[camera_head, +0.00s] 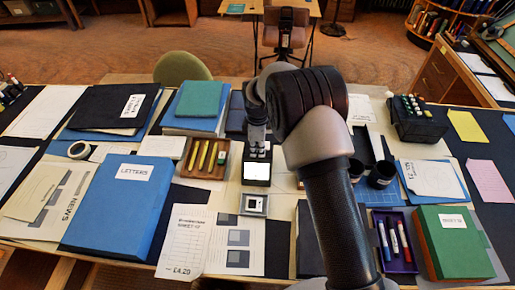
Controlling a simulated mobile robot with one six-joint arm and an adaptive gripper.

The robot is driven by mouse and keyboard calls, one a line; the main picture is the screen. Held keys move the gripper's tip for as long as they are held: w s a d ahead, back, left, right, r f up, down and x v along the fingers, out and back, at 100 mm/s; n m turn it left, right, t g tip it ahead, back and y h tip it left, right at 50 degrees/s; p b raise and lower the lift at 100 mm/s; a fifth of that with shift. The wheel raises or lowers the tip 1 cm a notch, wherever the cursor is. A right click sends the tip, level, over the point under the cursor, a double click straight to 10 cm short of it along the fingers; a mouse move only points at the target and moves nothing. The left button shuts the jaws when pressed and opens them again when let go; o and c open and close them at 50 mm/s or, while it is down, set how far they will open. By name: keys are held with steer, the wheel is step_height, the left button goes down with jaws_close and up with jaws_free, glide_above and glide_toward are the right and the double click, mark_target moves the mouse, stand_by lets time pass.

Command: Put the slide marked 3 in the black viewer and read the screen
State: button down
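The black viewer (247,180) stands near the middle of the table, with a blank white lit screen (257,172) on its front. My gripper (257,146) points down right at the viewer's top, coming from the upper right. Its fingertips are too small to tell whether they are open or shut, or whether they hold a slide. A small grey-framed square with a dark middle (254,204), perhaps a slide, lies in front of the viewer. I cannot read a number on it. No slide marked 3 can be made out.
A brown tray with yellow pens (206,175) stands just left of the viewer. A blue LETTERS box (117,202) lies further left. Right of my arm are dark cups (382,174), a purple marker tray (396,241) and a green box (455,243). Printed sheets (234,243) lie in front.

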steer(key=c, duration=2.3)
jaws_free()
steer(key=o, duration=0.6)
step_height(320, 180, up, 12)
steer(key=shift+r, duration=0.1)
